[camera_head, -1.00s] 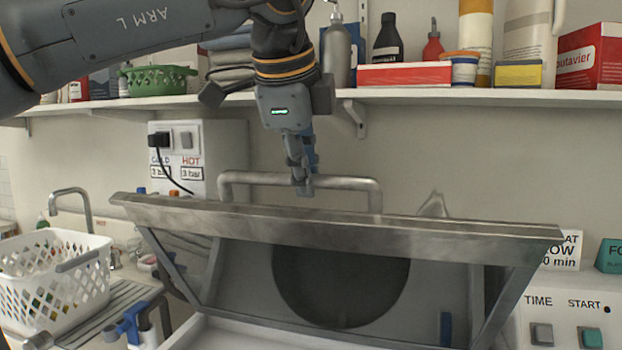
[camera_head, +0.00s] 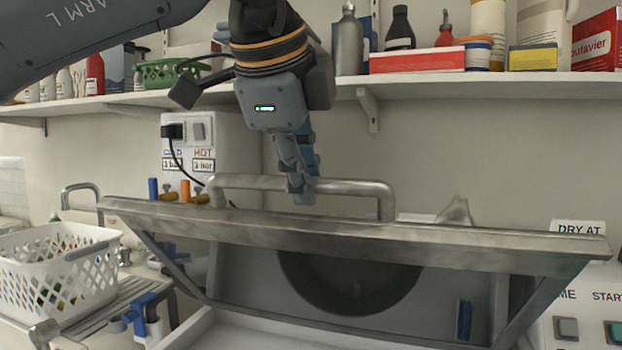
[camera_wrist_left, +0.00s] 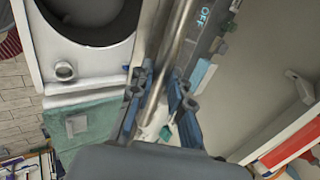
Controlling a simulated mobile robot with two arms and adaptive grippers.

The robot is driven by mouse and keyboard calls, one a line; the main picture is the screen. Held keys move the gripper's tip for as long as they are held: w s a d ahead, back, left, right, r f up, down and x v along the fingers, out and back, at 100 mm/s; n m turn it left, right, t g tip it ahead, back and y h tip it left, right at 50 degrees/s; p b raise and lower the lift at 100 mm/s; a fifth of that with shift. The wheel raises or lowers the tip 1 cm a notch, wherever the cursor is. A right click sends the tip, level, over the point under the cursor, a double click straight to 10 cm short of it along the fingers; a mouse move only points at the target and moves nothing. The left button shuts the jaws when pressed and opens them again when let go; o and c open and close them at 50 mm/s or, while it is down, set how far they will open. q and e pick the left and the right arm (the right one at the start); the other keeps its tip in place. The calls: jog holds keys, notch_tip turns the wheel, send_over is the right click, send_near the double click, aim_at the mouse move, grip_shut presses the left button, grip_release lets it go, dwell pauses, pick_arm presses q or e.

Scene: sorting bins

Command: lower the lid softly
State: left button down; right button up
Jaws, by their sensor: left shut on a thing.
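The grey metal lid (camera_head: 400,234) is tilted partly open, with its front edge raised across the middle of the head view. Its tubular handle (camera_head: 345,187) runs along the top of that edge. My left gripper (camera_head: 301,190) reaches down from above and is shut on the handle bar, left of its middle. In the left wrist view, the bar (camera_wrist_left: 178,45) runs between the fingers of my left gripper (camera_wrist_left: 160,100). Under the lid a dark round opening (camera_head: 345,285) shows. My right gripper is not in view.
A shelf (camera_head: 480,84) with bottles, boxes and a green basket (camera_head: 170,73) is close behind my left wrist. A white laundry basket (camera_head: 40,280) stands at left. A control panel (camera_head: 590,310) with buttons is at right.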

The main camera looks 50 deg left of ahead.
pick_arm(q)
jog(key=shift+s+d+f+b, duration=0.5)
jog(key=shift+s+f+b, duration=0.2)
jog(key=shift+s+f, duration=0.2)
jog(key=shift+r, duration=0.1)
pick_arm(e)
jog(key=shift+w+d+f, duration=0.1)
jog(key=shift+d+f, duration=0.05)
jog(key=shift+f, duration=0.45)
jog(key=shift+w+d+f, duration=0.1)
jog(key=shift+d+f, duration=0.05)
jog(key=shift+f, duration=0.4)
pick_arm(q)
jog(key=shift+s, duration=0.1)
